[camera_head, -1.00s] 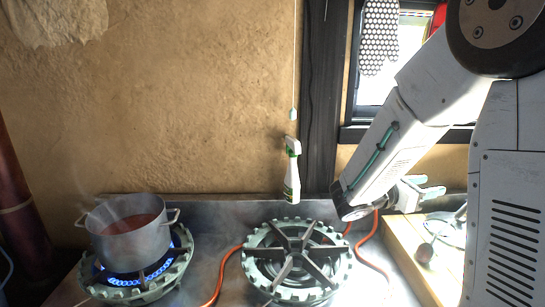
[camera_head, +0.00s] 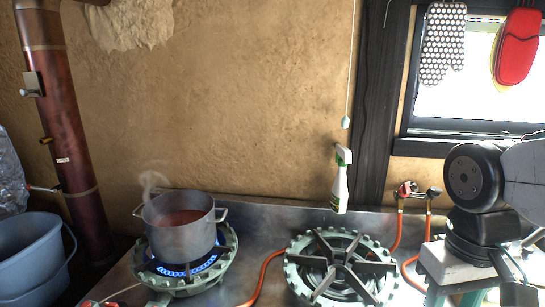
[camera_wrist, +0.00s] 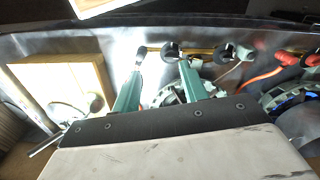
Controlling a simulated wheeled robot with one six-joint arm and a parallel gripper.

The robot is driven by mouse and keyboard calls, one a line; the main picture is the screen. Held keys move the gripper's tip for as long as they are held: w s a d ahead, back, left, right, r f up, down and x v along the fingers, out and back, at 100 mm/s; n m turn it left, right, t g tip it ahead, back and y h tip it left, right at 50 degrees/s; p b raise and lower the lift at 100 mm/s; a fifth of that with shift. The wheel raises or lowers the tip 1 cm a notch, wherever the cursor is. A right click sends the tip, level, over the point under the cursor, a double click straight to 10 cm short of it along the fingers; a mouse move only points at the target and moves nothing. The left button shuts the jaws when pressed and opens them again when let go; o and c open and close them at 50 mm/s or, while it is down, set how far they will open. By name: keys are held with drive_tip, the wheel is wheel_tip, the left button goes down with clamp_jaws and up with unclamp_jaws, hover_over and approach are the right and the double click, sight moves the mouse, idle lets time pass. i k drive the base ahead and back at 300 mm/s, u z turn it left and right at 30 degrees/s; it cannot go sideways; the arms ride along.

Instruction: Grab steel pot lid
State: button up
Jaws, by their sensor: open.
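A round grey steel piece that looks like the pot lid (camera_wrist: 65,112) lies on the wooden board at the left of the wrist view, with a dark round knob (camera_wrist: 96,103) beside it. It is partly hidden behind my gripper body and dim. My gripper (camera_wrist: 162,58) is open, its two green fingers apart with nothing held between them. The lid is off to the left of the fingers, not between them. In the head view my gripper (camera_head: 452,292) points downward at the lower right. The lid cannot be made out clearly there.
A steaming pot (camera_head: 180,228) of red liquid stands on a lit burner at the left. An unlit burner (camera_head: 342,268) with a black grate is in the middle. An orange hose (camera_head: 264,272) runs between them. A spray bottle (camera_head: 340,180) hangs by the wall. A bucket (camera_head: 30,260) is far left.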

sight(534, 266)
drive_tip(key=z, duration=0.2)
drive_tip(key=k, duration=0.45)
drive_tip(key=z, duration=1.05)
drive_tip(key=i, duration=0.5)
drive_tip(key=u, duration=0.05)
